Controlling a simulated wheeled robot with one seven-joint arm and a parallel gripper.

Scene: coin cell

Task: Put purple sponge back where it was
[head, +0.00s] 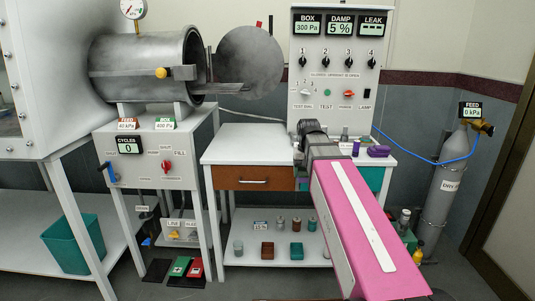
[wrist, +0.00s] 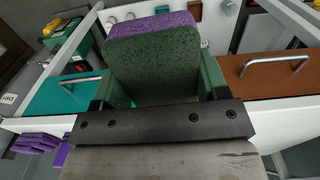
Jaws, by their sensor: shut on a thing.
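The purple sponge (wrist: 152,65) has a purple layer at its far edge and a dark green face towards the camera in the wrist view. My gripper (wrist: 157,92) is shut on it, with a dark green finger at each side. In the head view my gripper (head: 312,130) is over the worktable, in front of the control panel. I cannot make out the sponge there; my pink arm and the gripper cover that spot. The place where the sponge was before cannot be told from these frames.
The white worktable (head: 243,145) has a brown drawer (head: 226,176) and a teal drawer (head: 372,179). The left tabletop is clear. Several small items fill the lower shelf (head: 232,261).

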